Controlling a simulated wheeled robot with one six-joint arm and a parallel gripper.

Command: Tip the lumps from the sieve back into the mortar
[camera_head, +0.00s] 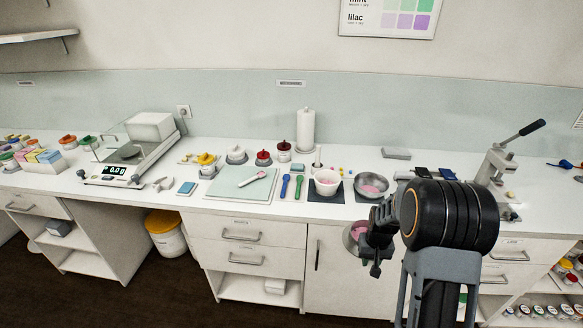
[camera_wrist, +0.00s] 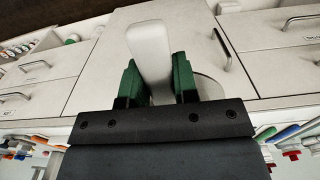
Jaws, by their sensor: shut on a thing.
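The sieve (camera_head: 350,241) is a round, shallow thing with pink stuff in it, in front of the counter edge in the head view. My gripper (camera_head: 375,262) is beside it, partly hiding it. In the wrist view my green jaws (camera_wrist: 157,82) are shut on the sieve's pale handle (camera_wrist: 148,42). The mortar (camera_head: 326,189) is a white bowl with pink contents, standing upright on a dark mat on the counter, behind and left of the sieve. Whether the pink in the sieve is lumps is too small to tell.
A metal bowl (camera_head: 371,192) with pink powder stands right of the mortar. Green and blue tools (camera_head: 284,187) lie to its left, beside a pale board (camera_head: 232,187). A paper roll (camera_head: 305,130) stands behind. A lever press (camera_head: 497,165) is at right. Drawers (camera_head: 242,236) are below.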

